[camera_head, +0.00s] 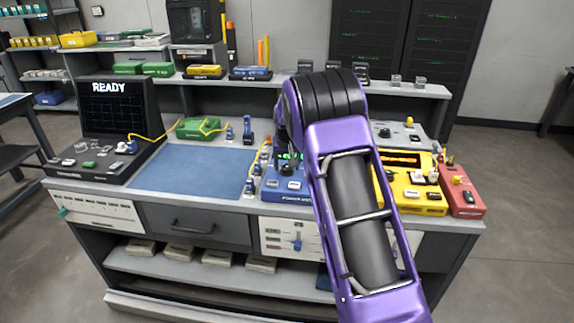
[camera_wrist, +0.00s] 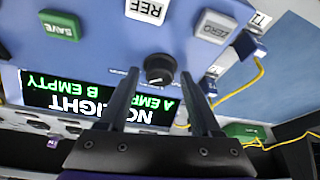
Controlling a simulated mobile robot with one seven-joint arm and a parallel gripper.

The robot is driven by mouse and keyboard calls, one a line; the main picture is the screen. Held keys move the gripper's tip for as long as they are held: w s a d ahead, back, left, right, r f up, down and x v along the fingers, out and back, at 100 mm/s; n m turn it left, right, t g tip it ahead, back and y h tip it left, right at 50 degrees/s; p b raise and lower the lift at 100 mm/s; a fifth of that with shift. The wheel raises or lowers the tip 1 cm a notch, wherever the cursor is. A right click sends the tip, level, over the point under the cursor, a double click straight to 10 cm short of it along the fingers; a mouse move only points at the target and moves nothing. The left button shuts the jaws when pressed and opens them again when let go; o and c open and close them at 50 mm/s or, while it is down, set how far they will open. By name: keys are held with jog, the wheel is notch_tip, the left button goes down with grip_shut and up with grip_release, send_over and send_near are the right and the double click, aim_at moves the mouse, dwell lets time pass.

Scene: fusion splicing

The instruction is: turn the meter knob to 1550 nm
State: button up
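The blue meter (camera_head: 284,196) stands on the workbench and is partly hidden behind my purple arm. In the wrist view the blue meter (camera_wrist: 95,50) appears upside down, its display reading "NO LIGHT", "A EMPTY" and "B EMPTY". Its dark round knob (camera_wrist: 159,69) has a small light mark on its rim. My gripper (camera_wrist: 160,74) is open, with one finger on each side of the knob in the picture. I cannot tell whether the fingers touch it. No wavelength setting is legible.
A green SAVE button (camera_wrist: 59,25), a white REF button (camera_wrist: 147,10) and a grey ZERO button (camera_wrist: 213,27) are near the knob. A yellow device (camera_head: 410,185) and a red one (camera_head: 463,190) stand right. The blue mat (camera_head: 190,168) is clear at left.

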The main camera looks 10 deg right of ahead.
jog(key=shift+o, duration=0.2)
jog(key=p+v, duration=0.1)
jog(key=v, duration=1.6)
jog(key=shift+r, duration=0.25)
